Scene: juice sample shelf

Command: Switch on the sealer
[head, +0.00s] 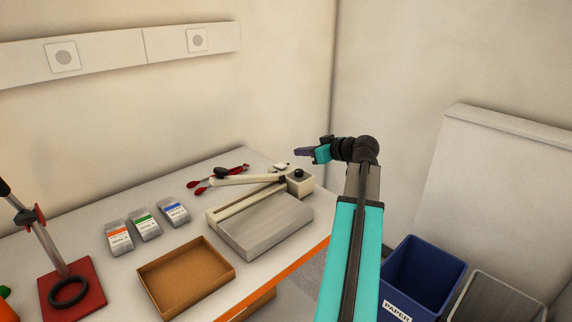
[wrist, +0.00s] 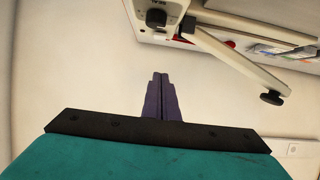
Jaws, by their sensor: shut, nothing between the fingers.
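The sealer (head: 265,225) lies on the table, with a grey plate, a cream bar and a cream lever arm (head: 245,180) with a black handle knob. A cream box at its back right end carries a black dial (head: 299,173). In the wrist view the dial (wrist: 156,18) shows at the top, just beyond my fingertips in the picture, with small unreadable marking beside it. The lever arm (wrist: 235,60) runs down to the right. My gripper (head: 299,152) is shut and empty, at the sealer's back right end, apart from it. Its purple fingers (wrist: 161,77) are together.
Red-handled pliers (head: 200,187) lie behind the sealer. Several labelled pouches (head: 145,224) and an open brown tray (head: 185,278) stand to its left. A red-based stand (head: 75,290) is at far left. A blue paper bin (head: 425,272) is on the right.

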